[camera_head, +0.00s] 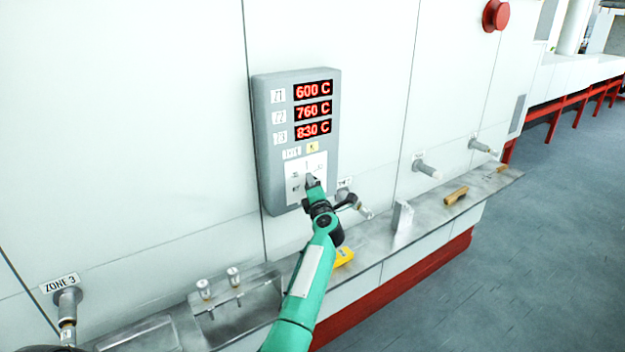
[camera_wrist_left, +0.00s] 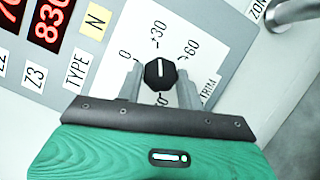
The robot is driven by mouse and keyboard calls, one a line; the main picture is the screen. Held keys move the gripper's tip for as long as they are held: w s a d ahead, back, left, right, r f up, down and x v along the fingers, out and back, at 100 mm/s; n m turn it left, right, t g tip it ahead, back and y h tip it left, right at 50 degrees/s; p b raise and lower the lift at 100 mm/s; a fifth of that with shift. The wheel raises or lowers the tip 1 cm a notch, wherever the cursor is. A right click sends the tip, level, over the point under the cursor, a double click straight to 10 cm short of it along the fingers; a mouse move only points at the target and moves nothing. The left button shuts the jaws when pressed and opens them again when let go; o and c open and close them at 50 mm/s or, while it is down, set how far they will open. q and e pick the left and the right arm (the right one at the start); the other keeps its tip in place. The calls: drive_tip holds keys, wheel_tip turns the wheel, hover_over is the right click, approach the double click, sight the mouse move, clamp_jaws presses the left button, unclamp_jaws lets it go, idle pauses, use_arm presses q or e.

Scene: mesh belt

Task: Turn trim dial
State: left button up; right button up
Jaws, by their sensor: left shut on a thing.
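The trim dial (camera_wrist_left: 160,74) is a small black knob with a white pointer line, on a white scale plate (camera_wrist_left: 150,25) marked 0, +30 and +60. In the wrist view the pointer line runs roughly up and down the picture, toward the +30 mark. My left gripper (camera_wrist_left: 161,84) has one finger on each side of the dial and is shut on it. In the head view my left gripper (camera_head: 312,182) reaches the lower part of the grey control panel (camera_head: 262,140) and hides the dial. My right gripper is not in view.
Red displays (camera_head: 313,111) read 600 C, 760 C and 830 C above the plate. A metal ledge (camera_head: 380,240) below carries a wooden-handled item (camera_head: 456,195), a yellow object (camera_head: 344,256) and a pale block (camera_head: 402,216). Pipe fittings (camera_head: 427,170) stick out from the wall nearby.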

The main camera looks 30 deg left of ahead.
use_arm(q)
drive_tip(key=shift+f, duration=0.1)
idle(0.4)
drive_tip(key=o, duration=1)
drive_tip(key=p+v, duration=0.4)
drive_tip(key=v, duration=1)
drive_tip(key=shift+p, duration=0.35)
drive_tip(key=shift+w, duration=0.1)
